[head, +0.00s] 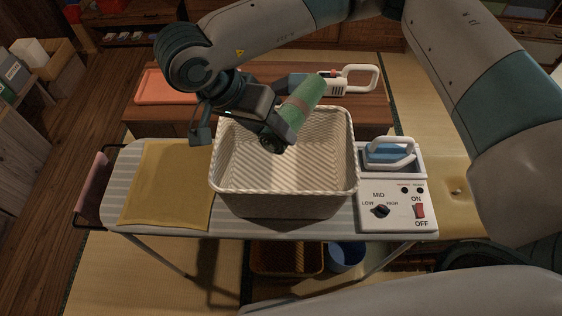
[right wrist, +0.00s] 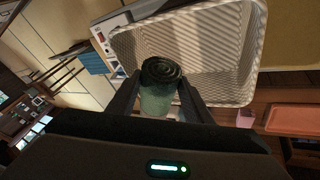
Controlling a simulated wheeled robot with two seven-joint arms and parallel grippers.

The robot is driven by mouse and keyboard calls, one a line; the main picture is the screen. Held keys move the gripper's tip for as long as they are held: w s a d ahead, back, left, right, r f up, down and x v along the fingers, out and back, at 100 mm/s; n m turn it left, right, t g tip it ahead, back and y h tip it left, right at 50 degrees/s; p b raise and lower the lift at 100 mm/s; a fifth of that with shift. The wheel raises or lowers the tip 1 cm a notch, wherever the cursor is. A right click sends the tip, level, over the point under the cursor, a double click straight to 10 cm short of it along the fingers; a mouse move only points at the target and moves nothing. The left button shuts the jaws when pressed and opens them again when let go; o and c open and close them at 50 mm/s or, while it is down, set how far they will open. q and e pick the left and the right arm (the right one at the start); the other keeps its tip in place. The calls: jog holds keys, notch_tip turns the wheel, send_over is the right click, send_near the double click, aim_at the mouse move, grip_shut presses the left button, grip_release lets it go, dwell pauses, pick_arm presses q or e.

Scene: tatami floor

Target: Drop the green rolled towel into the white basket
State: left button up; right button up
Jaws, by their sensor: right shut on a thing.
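The green rolled towel (head: 303,103) is held in my right gripper (head: 277,134), tilted, over the far part of the white basket. In the right wrist view the towel (right wrist: 161,88) sits between the two fingers of the right gripper (right wrist: 158,97), its spiral end facing the basket. The white woven basket (head: 284,188) stands on the ironing board, and the part of its inside that shows is empty. It also fills the top of the right wrist view (right wrist: 245,60). My left gripper does not show in either view.
The striped ironing board (head: 190,222) carries a mustard cloth (head: 168,185) left of the basket and a control panel (head: 394,208) with a blue iron (head: 388,154) at right. Behind is a low wooden table (head: 366,108) with an orange tray (head: 166,87) and a white-handled appliance (head: 334,88).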

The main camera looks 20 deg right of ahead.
aim_at(266, 149)
jog(key=shift+s+a+r+m, duration=0.3)
jog(key=shift+s+a+r, duration=0.05)
jog(key=shift+a, duration=0.15)
jog(key=shift+f, duration=0.2)
jog(key=shift+f+b, duration=0.65)
jog(key=shift+f, duration=2.2)
jog(key=o, duration=1.2)
